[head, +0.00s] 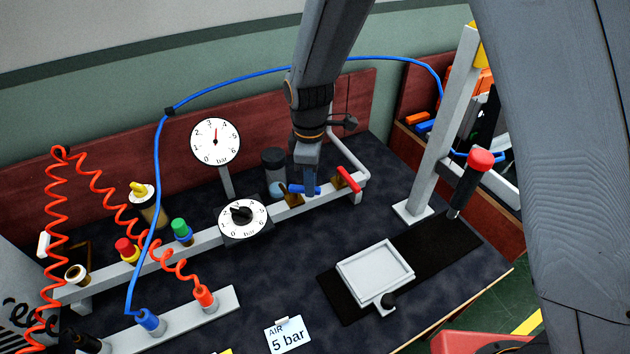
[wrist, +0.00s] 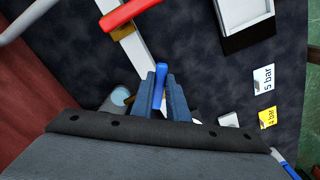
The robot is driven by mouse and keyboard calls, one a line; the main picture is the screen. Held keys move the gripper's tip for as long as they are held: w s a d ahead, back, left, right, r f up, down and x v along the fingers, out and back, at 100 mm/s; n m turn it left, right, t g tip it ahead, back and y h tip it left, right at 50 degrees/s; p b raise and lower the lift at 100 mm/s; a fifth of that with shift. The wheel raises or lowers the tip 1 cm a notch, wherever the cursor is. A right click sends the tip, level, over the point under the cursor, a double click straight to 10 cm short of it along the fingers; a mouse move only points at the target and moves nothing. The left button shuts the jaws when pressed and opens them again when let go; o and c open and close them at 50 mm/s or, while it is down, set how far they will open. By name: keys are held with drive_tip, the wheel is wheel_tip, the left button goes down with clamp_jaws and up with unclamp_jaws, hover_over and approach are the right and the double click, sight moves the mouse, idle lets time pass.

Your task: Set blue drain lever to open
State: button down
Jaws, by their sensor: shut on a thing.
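The blue drain lever (head: 305,190) sits on the grey manifold bar below the filter bowl, left of the red lever. My gripper (head: 306,180) comes down from above onto it. In the wrist view the blue lever (wrist: 160,85) stands between the two fingers of my gripper (wrist: 160,92), which are shut on it. The lever's blue end sticks out past the fingertips. Its pivot is hidden by the fingers, and I cannot tell its exact angle to the pipe.
A red lever (head: 348,179) is close on the right. A round-dial regulator (head: 242,217) and a pressure gauge (head: 216,142) stand to the left. A grey post (head: 440,130) and a red-topped handle (head: 480,160) stand at the right. A white tray (head: 375,272) lies in front.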

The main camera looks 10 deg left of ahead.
drive_tip(key=shift+a+r, duration=0.1)
drive_tip(key=c, duration=1.8)
unclamp_jaws()
drive_tip(key=shift+o, duration=0.4)
drive_tip(key=shift+r+b, duration=1.05)
drive_tip(key=shift+r, duration=2.8)
drive_tip(key=s+d+m, duration=0.3)
drive_tip(key=d+m, duration=0.3)
drive_tip(key=d, duration=0.3)
drive_tip(key=s+d+m+t, duration=0.1)
drive_tip(key=s+d+m, duration=0.3)
drive_tip(key=d, duration=0.6)
drive_tip(key=s+d+m, duration=0.4)
drive_tip(key=d+m, duration=0.4)
drive_tip(key=d, duration=0.1)
drive_tip(key=shift+d+r, duration=0.15)
drive_tip(key=shift+r, duration=0.25)
